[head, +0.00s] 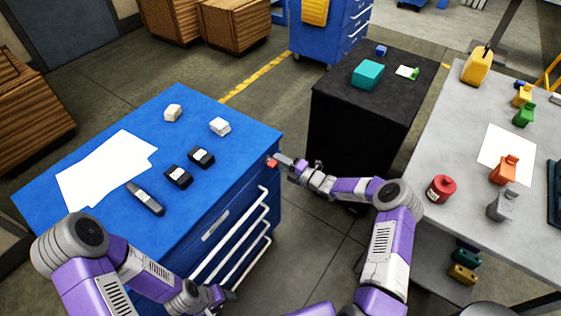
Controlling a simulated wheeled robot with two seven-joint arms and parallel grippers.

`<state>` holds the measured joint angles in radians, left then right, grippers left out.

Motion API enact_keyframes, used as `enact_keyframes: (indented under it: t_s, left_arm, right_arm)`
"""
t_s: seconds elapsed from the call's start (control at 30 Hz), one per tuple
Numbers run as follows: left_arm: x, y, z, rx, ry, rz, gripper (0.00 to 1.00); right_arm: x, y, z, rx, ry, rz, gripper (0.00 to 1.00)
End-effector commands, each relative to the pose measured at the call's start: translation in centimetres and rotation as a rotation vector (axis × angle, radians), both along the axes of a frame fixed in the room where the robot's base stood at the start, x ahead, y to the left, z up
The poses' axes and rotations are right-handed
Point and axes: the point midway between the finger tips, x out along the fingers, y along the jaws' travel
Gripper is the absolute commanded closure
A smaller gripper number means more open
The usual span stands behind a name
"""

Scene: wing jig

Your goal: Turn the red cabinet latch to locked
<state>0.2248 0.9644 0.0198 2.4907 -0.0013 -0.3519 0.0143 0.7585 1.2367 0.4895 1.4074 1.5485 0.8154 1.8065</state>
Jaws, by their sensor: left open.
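The red latch (271,162) is a small red piece at the upper right edge of the blue cabinet (235,148). Its angle is too small to read. My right gripper (279,163) reaches in from the right with its tip at the latch, touching it or very close. The fingers overlap the latch, so I cannot tell whether they are shut on it. My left gripper (229,294) is low in front of the cabinet's drawers, open and away from the latch.
White drawer handles (236,240) stick out from the cabinet front. On its top lie white sheets (105,170), black blocks (179,176) and a dark tool (145,199). A black cabinet (345,105) stands behind my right forearm. A grey table (440,150) stands at right.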

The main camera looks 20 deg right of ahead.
Motion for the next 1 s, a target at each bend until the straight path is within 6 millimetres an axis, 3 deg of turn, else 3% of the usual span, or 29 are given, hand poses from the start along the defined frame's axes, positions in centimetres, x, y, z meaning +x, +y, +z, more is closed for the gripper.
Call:
enact_keyframes:
  t_s: [0.03, 0.1, 0.47, 0.8, 1.0]
  left_arm:
    - [0.0, 0.0, 0.0, 0.0, 0.0, 0.0, 0.41]
    - [0.0, 0.0, 0.0, 0.0, 0.0, 0.0, 0.41]
    - [0.0, 0.0, 0.1, 0.0, 0.0, 0.0, 0.41]
    - [0.0, 0.0, 1.2, 0.0, 0.0, 0.0, 0.41]
    - [0.0, 0.0, 1.4, 0.0, 0.0, 0.0, 0.41]
  right_arm:
    - [-0.3, 0.3, -0.5, -0.001, 0.009, 0.008, 0.69]
    - [-0.2, 0.3, -0.4, -0.001, 0.008, 0.007, 0.58]
    - [-0.4, -0.3, -0.1, 0.0, 0.002, 0.001, 0.57]
    - [-4.7, -3.5, 0.0, 0.0, 0.004, 0.002, 0.57]
    - [-6.0, -4.4, -0.2, 0.0, 0.005, 0.003, 0.57]
